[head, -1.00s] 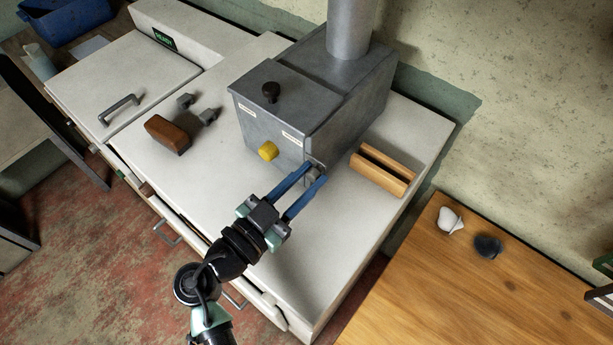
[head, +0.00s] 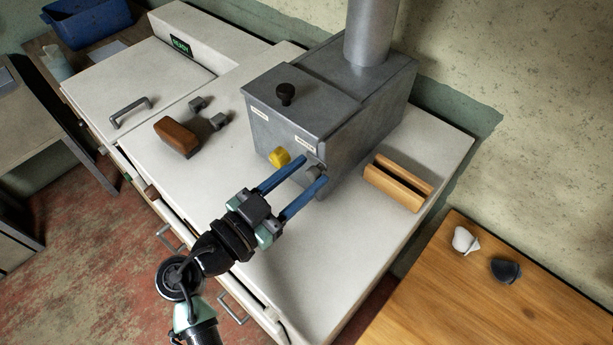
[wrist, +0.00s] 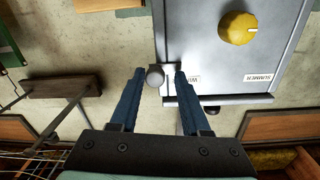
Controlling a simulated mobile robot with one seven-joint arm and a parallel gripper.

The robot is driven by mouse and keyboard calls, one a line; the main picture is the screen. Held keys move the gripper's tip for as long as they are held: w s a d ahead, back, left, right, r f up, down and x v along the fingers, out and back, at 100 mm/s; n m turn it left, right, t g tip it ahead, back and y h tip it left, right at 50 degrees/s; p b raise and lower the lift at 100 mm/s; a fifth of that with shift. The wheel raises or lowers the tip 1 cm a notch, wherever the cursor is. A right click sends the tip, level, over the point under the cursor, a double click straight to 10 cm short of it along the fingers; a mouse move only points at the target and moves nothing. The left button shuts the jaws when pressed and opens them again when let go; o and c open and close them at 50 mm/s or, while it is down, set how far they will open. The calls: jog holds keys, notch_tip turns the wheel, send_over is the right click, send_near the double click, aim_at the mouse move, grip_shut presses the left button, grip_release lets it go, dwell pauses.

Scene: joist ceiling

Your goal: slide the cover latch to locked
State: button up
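The grey metal box (head: 350,130) stands on the white counter. A small grey round stub (head: 317,171) at the lower right of its front looks like the cover latch; it also shows in the wrist view (wrist: 154,76). My gripper (head: 314,170) has its two blue fingers apart, one on each side of the stub. In the wrist view my gripper (wrist: 158,76) is open, with the stub between the fingertips and a gap toward the right finger. I cannot tell whether the left fingertip touches it. I read no locked mark.
A yellow knob (head: 280,157) is left of my fingers, and a black knob (head: 286,93) tops the box. A wooden holder (head: 398,182) lies right of the box. A brown block (head: 177,137) lies left. The counter front is clear. A wooden table (head: 470,310) stands lower right.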

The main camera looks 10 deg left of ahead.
jog(key=shift+o, duration=0.5)
jog(key=shift+d, duration=0.15)
jog(key=shift+s+a+f, duration=0.1)
jog(key=shift+s+a, duration=0.15)
jog(key=shift+a, duration=0.05)
jog(key=b+v, duration=0.5)
jog(key=v, duration=0.7)
jog(key=shift+a, duration=0.15)
